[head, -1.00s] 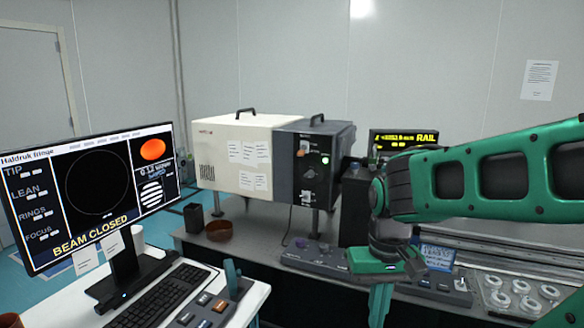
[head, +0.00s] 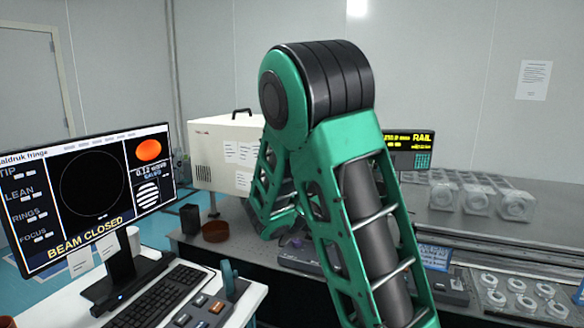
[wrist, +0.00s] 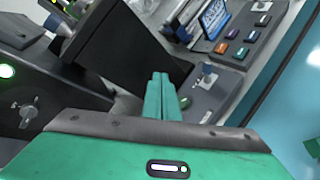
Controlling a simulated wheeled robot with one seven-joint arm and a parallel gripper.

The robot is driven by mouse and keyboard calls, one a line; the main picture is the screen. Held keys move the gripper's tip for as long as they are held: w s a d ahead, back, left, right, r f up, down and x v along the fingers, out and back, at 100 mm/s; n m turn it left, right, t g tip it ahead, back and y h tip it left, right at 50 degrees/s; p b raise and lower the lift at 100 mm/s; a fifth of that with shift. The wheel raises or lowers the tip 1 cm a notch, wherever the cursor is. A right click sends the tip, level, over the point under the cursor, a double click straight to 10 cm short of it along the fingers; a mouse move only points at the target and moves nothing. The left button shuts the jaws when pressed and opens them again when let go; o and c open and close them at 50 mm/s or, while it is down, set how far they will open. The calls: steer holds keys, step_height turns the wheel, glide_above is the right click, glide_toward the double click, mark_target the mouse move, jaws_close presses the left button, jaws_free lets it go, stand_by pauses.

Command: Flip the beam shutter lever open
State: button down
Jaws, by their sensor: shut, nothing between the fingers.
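My gripper (wrist: 161,97) is in the wrist view, its two green fingers together with nothing between them. The fingers point toward a black box (wrist: 120,45) and a grey control panel (wrist: 215,95); I cannot tell whether they touch anything. A dark laser front panel with a round knob (wrist: 28,112) and a lit green button (wrist: 6,71) is at the left. I cannot make out the shutter lever for certain. In the head view my arm hides the gripper and the laser's front panel. The monitor (head: 90,185) reads "BEAM CLOSED".
The cream laser housing (head: 215,155) stands behind my arm. A brown bowl (head: 215,231) and dark cup (head: 190,218) sit at its left. A keyboard (head: 160,300) is on the near desk. Clear-cased optics (head: 480,200) stand on the right table.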

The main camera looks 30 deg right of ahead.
steer(key=w+a+r+n+t+h, duration=0.2)
steer(key=w+a+r+n+t, duration=0.2)
steer(key=w+a+n, duration=0.2)
steer(key=w+a+r+n+t+h, duration=0.2)
steer(key=w+a+r+n+t, duration=0.3)
steer(key=w+n, duration=0.3)
steer(key=shift+w+a+r, duration=0.15)
steer(key=shift+w+a, duration=0.4)
steer(key=shift+w, duration=0.3)
steer(key=shift+d, duration=0.1)
